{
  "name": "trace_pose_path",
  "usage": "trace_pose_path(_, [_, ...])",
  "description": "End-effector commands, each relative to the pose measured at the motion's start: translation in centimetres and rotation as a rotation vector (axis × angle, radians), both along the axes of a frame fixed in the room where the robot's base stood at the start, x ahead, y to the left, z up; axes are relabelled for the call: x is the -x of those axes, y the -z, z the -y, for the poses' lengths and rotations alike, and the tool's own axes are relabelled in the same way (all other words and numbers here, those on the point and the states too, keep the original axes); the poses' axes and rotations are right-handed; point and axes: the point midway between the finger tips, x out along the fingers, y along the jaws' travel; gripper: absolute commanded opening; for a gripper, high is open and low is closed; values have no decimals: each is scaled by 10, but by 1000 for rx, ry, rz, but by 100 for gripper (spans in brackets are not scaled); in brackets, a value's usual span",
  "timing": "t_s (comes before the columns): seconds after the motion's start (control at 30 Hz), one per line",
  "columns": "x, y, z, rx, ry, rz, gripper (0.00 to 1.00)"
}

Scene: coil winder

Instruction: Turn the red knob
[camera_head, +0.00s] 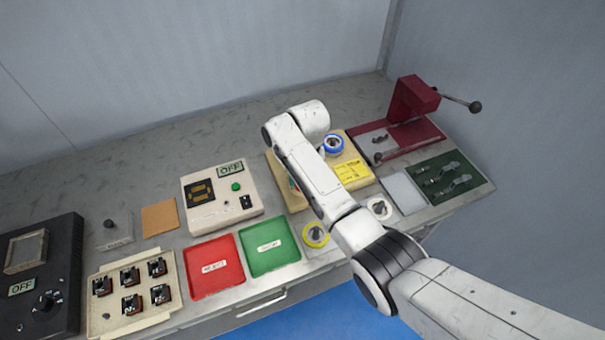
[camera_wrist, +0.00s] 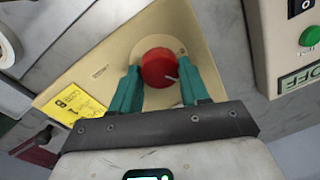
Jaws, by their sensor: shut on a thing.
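The red knob (camera_wrist: 159,68) sits on a beige panel (camera_wrist: 98,60) in the wrist view, with a pale pointer mark on its lower right edge. My gripper (camera_wrist: 160,85) has teal fingers, one on each side of the knob, shut on it. In the head view the beige box (camera_head: 297,199) is partly covered by my arm, which hides the knob and my fingers. A blue ring-shaped part (camera_head: 333,145) and a yellow label (camera_head: 354,170) show on the right part of the box.
A control box with a green button (camera_head: 236,187) reads OFF and stands left of the beige box. Red (camera_head: 214,265) and green (camera_head: 269,246) trays lie in front. A dark red press (camera_head: 412,103) with a lever stands at the right, near a green tool tray (camera_head: 447,178).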

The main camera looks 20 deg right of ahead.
Motion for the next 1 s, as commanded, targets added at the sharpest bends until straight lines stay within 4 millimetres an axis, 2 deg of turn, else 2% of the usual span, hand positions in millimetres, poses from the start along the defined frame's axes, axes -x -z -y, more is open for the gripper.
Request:
trace_pose_path(0.3, [-1, -1, 0, -1, 80, 4, 15])
trace_pose_path(0.73, [-1, -1, 0, -1, 87, 6, 15])
trace_pose_path(0.77, [-1, -1, 0, -1, 87, 6, 47])
trace_pose_path(1.0, [-1, -1, 0, 0, 86, 3, 70])
